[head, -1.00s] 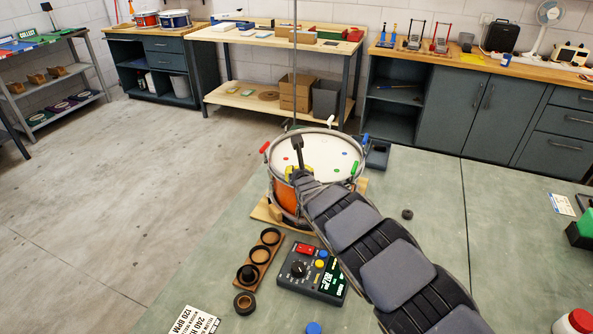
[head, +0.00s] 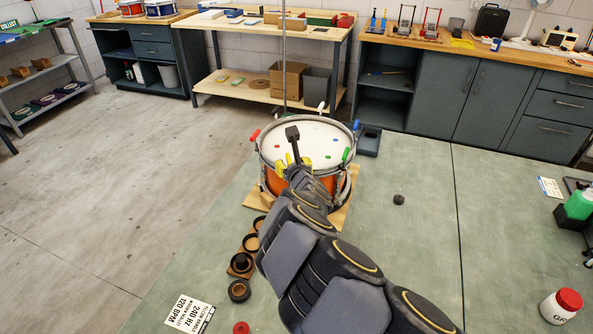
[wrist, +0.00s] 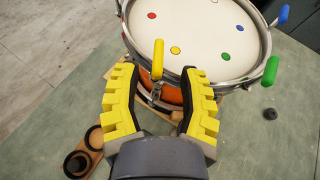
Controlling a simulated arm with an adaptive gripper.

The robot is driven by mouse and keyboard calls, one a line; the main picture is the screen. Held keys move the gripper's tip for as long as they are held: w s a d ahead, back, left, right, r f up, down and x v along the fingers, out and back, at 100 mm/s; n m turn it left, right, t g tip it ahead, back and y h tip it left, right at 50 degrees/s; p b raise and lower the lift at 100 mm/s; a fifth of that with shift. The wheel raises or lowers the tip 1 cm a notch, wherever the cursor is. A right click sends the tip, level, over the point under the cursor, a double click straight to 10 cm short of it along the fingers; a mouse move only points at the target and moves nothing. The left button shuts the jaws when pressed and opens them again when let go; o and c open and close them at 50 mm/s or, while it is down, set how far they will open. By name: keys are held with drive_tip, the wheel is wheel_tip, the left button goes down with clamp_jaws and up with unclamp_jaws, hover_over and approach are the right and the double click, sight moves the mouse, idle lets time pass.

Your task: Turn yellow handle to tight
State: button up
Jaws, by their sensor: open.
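An orange drum (head: 276,181) with a white head (head: 318,138) and metal rim stands on a wooden base on the green bench. In the wrist view, the yellow handle (wrist: 158,60) stands upright at the drum's near rim, above a metal lug. My gripper (wrist: 159,80) is open, with its yellow-backed, black-padded fingers on either side of the handle's lower end and lug. I see no finger touching the handle. In the head view my arm hides most of the gripper and the yellow handle.
Red (head: 255,136), white (head: 321,106), blue (head: 355,126) and green (head: 346,154) handles stand round the rim. A wooden rack of black rings (head: 241,263) lies in front of the drum. A small black knob (head: 399,199) is on the bench to the right, with clear bench around it.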

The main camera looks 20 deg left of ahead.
drive_tip(key=shift+v, duration=2.85)
drive_tip(key=a+f+m+g+h, duration=0.1)
drive_tip(key=a+m+g, duration=0.1)
drive_tip(key=a+m, duration=0.75)
wheel_tip(320, 180, up, 4)
drive_tip(key=m+g+h, duration=0.4)
drive_tip(key=m+g, duration=0.2)
drive_tip(key=m, duration=2.1)
hover_over(289, 158)
drive_tip(key=s+d, duration=0.1)
drive_tip(key=s, duration=0.1)
drive_tip(key=x, duration=0.7)
drive_tip(key=shift+s+f, duration=0.1)
drive_tip(key=shift+f, duration=0.05)
